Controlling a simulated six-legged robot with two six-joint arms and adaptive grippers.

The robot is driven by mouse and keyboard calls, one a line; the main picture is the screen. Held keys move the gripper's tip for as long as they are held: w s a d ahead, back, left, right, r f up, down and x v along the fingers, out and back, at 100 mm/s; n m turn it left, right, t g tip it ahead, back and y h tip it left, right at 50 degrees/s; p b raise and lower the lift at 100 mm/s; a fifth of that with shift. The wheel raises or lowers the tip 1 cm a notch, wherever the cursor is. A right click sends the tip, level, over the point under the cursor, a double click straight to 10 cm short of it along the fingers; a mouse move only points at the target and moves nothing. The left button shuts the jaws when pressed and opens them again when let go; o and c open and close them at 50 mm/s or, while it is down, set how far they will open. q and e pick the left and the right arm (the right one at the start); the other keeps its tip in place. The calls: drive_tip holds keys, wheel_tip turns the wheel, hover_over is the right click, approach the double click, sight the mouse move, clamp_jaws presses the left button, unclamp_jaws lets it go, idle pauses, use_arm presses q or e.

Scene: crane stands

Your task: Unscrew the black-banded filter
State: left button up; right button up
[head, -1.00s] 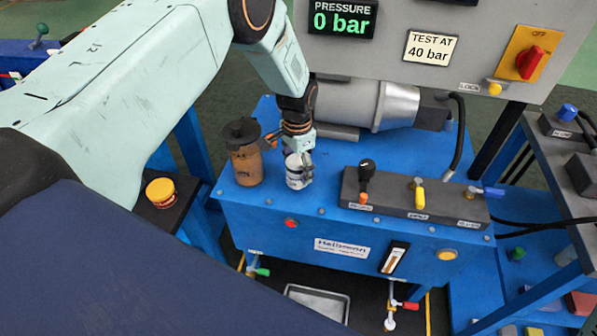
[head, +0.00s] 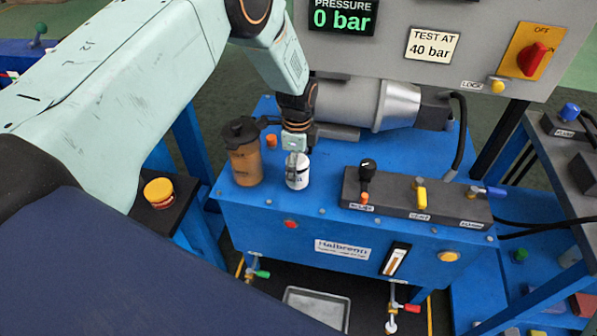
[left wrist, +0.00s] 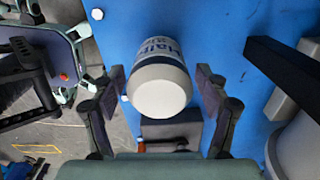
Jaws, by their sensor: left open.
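A white filter can (head: 297,174) with dark lettering stands upright on the blue bench top, right of the brown reservoir. In the left wrist view the filter (left wrist: 160,90) shows its pale round end and dark lettering on its side. My left gripper (head: 297,154) is directly over the filter in the head view. In the left wrist view it is open, with one finger on each side of the can and visible gaps. The filter's lower joint is hidden. My right gripper is not in view.
A brown reservoir (head: 246,164) with a black cap stands close left of the filter. A dark valve block (head: 400,198) with levers is to the right. A grey motor (head: 366,103) lies behind. The panel display (head: 343,14) reads 0 bar. A metal tray (head: 316,306) is below.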

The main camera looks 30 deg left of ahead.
use_arm(q)
drive_tip(key=m, duration=0.5)
drive_tip(key=shift+b, duration=0.35)
drive_tip(key=c, duration=1.3)
drive_tip(key=shift+r, duration=0.1)
drive_tip(key=shift+r+n+p, duration=0.1)
drive_tip(key=shift+n+p, duration=0.35)
drive_tip(key=shift+n, duration=0.55)
drive_tip(key=n, duration=0.3)
